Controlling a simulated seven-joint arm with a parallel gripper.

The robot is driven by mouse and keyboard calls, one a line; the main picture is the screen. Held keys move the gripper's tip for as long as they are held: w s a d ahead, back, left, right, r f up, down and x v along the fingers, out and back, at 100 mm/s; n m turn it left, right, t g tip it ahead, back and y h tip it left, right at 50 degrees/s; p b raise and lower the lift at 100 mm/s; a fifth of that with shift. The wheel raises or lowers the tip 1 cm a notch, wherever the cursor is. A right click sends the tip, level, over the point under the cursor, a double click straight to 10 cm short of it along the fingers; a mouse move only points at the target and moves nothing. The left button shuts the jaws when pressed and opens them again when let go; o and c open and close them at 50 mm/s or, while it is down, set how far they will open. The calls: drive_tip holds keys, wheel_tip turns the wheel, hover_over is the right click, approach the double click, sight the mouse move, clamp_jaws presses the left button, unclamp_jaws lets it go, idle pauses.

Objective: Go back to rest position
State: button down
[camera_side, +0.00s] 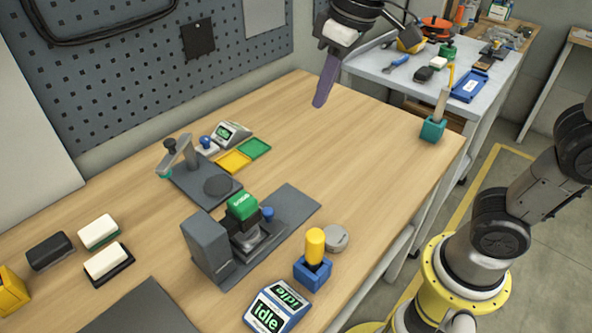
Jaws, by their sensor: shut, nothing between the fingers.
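My gripper (324,88) is at the top centre, raised above the back part of the wooden table (370,150). Its purple fingers point down and a little to the left, close together, with nothing held. It is apart from every object on the table. A green block (242,206) sits in the grey fixture (207,246) near the middle of the table, well below and left of my gripper.
A blue holder with a yellow-topped tool (314,247) and an "Idle" display (275,307) stand in front. A teal holder (432,129) is at the right edge. White blocks (99,232) lie left. A pegboard (150,80) rises behind.

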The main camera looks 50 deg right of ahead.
drive_tip(key=s+d+f+m+t, duration=0.1)
drive_tip(key=s+d+f, duration=0.3)
drive_tip(key=s, duration=0.3)
drive_tip(key=s+d+f+m+t, duration=0.1)
drive_tip(key=s+d+f, duration=0.2)
drive_tip(key=s, duration=0.5)
drive_tip(key=shift+d+f+m+h, duration=0.3)
drive_tip(key=shift+d+f+h, duration=0.1)
drive_tip(key=shift+d, duration=0.1)
